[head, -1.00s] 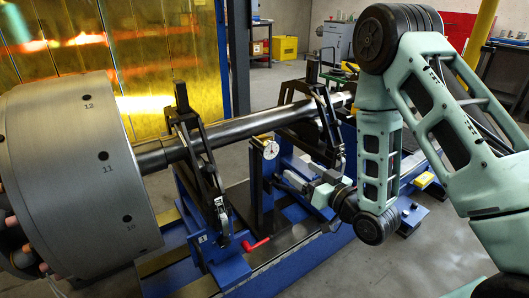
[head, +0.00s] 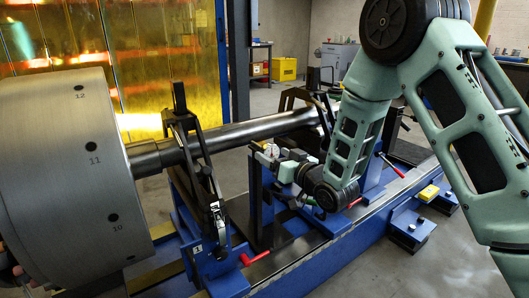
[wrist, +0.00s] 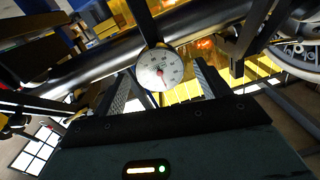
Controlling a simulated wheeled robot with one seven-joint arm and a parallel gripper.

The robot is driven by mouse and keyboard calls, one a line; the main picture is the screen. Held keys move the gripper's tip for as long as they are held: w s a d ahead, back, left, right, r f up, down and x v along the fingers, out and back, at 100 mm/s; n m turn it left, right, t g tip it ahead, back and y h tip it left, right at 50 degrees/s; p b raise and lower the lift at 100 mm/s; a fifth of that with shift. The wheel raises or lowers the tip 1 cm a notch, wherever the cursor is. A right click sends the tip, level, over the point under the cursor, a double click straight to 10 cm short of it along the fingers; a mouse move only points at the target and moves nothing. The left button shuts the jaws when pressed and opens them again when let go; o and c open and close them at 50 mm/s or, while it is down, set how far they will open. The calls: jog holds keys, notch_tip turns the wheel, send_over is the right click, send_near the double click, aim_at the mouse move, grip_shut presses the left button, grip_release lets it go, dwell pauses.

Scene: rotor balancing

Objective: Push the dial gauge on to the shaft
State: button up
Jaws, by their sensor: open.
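The dial gauge (wrist: 160,70) has a round white face and stands between the two fingers of my gripper (wrist: 162,86) in the wrist view. The fingers are apart, one on each side of the face; I cannot tell whether either touches it. In the head view my gripper (head: 271,159) is at the gauge (head: 270,150), which it partly hides. The gauge is at the top of a dark upright stand (head: 257,205). The grey steel shaft (head: 240,134) runs behind the gauge; it also crosses the wrist view (wrist: 95,60). Contact between gauge and shaft cannot be made out.
A large grey numbered rotor (head: 75,170) is on the shaft's left end. Dark bearing supports (head: 190,150) hold the shaft on a blue bed (head: 310,250). Red handles (head: 255,258) stick out in front. Floor is clear in front.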

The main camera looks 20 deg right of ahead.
aim_at(258, 145)
jog(key=shift+x, duration=2.65)
jog(key=c, duration=1.4)
jog(key=shift+o, duration=0.2)
jog(key=x, duration=0.3)
jog(key=shift+d+b, duration=0.1)
jog(key=shift+b, duration=0.25)
jog(key=shift+w+r, duration=0.1)
jog(key=shift+w, duration=0.1)
jog(key=o, duration=1.4)
jog(key=shift+c, duration=0.2)
jog(key=p+v, duration=0.1)
jog(key=v, duration=1.6)
